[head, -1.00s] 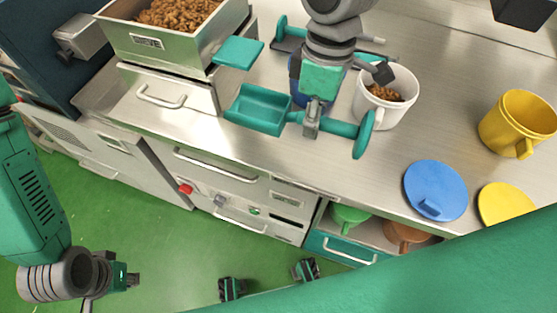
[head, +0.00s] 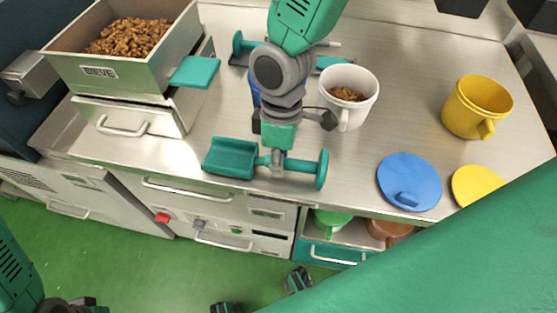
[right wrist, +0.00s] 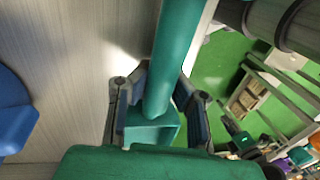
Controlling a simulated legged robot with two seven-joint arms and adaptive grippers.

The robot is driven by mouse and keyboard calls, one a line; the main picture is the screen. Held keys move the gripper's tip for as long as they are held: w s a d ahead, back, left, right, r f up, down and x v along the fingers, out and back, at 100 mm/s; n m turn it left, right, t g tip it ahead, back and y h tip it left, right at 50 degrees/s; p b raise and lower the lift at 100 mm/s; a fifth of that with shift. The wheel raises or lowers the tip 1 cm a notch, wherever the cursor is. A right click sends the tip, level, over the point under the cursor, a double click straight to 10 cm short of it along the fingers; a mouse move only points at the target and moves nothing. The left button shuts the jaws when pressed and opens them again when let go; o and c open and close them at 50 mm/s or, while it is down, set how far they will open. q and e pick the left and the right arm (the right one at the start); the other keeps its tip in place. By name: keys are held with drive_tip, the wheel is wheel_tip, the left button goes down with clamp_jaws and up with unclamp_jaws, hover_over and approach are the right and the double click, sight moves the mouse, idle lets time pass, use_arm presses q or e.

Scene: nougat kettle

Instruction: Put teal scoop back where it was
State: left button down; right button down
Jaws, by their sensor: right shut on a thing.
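The teal scoop has an empty square pan (head: 230,158) on the left and a handle ending in a round disc (head: 321,170) on the right. It lies across the view over the counter's front part; whether it touches the counter is unclear. My right gripper (head: 277,162) is shut on its handle, and the right wrist view shows the fingers (right wrist: 152,112) on both sides of the teal handle (right wrist: 176,60). A teal-and-grey holder (head: 238,48) stands behind, partly hidden by my right arm. My left gripper (head: 88,303) is mostly cut off at the lower left.
A steel sieve box (head: 110,75) of brown pieces stands at left, with a teal tab (head: 194,72). A white mug (head: 360,105) holding brown pieces, a blue item (head: 254,92), a yellow mug (head: 470,112), a blue lid (head: 410,175) and a yellow lid (head: 475,183) are on the counter.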

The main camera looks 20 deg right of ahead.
drive_tip(key=c, duration=1.6)
unclamp_jaws()
drive_tip(key=shift+f, duration=0.1)
drive_tip(key=shift+o, duration=0.2)
wheel_tip(320, 180, up, 12)
drive_tip(key=w+d+p, duration=0.1)
drive_tip(key=w, duration=0.1)
drive_tip(key=shift+d, duration=0.15)
